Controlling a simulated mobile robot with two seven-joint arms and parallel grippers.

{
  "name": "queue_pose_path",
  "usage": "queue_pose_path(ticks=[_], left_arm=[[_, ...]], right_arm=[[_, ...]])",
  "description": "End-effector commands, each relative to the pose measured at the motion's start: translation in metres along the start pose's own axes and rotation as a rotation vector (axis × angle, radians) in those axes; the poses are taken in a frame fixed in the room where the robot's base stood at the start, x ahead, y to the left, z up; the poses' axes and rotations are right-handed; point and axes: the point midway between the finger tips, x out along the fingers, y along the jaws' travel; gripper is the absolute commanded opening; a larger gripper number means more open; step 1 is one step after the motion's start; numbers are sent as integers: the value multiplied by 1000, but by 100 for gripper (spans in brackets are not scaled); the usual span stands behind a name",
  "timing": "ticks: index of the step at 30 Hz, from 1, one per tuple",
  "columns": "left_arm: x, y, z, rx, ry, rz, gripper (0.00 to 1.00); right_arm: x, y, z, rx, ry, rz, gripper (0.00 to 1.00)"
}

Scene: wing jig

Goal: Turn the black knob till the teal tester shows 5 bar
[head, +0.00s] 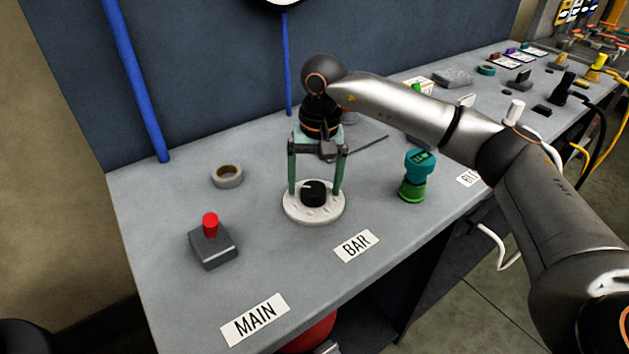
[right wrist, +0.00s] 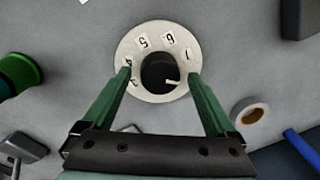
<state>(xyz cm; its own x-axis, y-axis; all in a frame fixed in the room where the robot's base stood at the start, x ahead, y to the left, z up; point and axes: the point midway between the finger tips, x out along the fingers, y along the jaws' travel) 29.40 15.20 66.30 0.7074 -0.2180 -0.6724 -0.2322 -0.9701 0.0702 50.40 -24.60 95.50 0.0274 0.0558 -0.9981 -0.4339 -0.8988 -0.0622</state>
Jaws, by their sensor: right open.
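The black knob (head: 314,193) stands on a round white dial plate (head: 297,211) behind the BAR label. It also shows in the right wrist view (right wrist: 156,69), with a white pointer mark toward the lower right and numbers around it. My right gripper (head: 315,187) points straight down, its green fingers open on either side of the knob. In the right wrist view a gap shows between knob and fingers. The teal tester (head: 420,163) stands upright on a green base (head: 412,191), right of the dial. Its small lit display is too small to read. My left gripper is not in view.
A grey box with a red lever (head: 210,224) stands behind the MAIN label (head: 255,319). A tape roll (head: 227,175) lies at the back left. A grey rod lies behind the gripper. Cards and small parts crowd the bench's far right. The front left is mostly clear.

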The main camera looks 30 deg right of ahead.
Motion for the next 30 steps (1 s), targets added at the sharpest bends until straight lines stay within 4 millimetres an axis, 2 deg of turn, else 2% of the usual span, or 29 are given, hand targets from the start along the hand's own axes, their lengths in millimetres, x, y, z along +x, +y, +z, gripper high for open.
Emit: queue_pose_path(ticks=[5,15,21,25,30], left_arm=[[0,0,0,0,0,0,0],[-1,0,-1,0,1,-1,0],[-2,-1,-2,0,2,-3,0],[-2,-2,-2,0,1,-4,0],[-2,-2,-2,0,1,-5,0]], right_arm=[[-10,0,0,0,1,-2,92],[-81,-1,0,-1,3,-4,92],[-113,0,0,0,1,-2,92],[-123,0,0,0,1,-1,92],[-126,0,0,-1,0,0,92]])
